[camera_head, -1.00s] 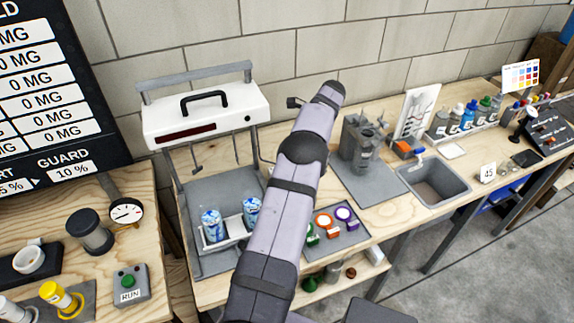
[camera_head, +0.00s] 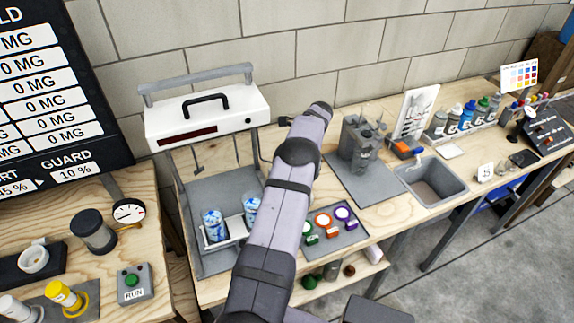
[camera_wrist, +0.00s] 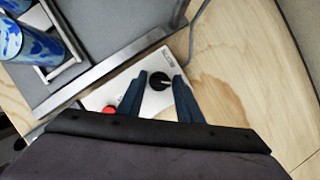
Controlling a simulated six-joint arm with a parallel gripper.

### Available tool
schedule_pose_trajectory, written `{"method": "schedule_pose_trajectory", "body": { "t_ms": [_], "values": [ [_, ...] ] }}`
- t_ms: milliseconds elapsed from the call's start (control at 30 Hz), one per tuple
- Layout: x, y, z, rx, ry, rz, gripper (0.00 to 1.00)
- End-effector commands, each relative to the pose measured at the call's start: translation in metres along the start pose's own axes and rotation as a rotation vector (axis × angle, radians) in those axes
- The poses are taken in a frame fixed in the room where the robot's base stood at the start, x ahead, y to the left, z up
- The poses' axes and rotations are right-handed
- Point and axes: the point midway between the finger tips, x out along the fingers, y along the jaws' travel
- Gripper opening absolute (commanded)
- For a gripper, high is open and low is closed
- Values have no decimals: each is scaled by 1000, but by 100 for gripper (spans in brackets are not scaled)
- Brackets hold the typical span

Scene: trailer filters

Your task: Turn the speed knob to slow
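A round black knob (camera_wrist: 160,81) with a light pointer mark sits on a white control panel (camera_wrist: 125,88) in the wrist view. Small print, too blurred to read, is at the panel's top right corner. A red button (camera_wrist: 109,109) is lower left on the same panel, partly covered by my gripper. My gripper (camera_wrist: 160,76) is open, with one dark blue finger on each side of the knob. The tips are close to the knob; I cannot tell if they touch it. In the head view my arm hides the knob, panel and gripper.
Blue-and-white cans (camera_wrist: 11,40) stand in a holder on a grey plate (camera_wrist: 105,30) beside the panel. A grey cable (camera_wrist: 190,35) runs above it. Bare wood lies to the right. A white-topped frame machine (camera_head: 208,115) stands over the cans in the head view.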

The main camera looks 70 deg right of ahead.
Motion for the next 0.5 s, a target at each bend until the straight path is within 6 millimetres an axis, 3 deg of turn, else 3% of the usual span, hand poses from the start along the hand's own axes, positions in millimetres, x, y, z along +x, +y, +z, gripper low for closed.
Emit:
{"method": "schedule_pose_trajectory", "body": {
  "t_ms": [33,100,500],
  "values": [
    [0,0,0,0,0,0,19],
    [0,0,0,0,0,0,4],
    [2,-2,0,-81,-1,32,4]
  ]
}}
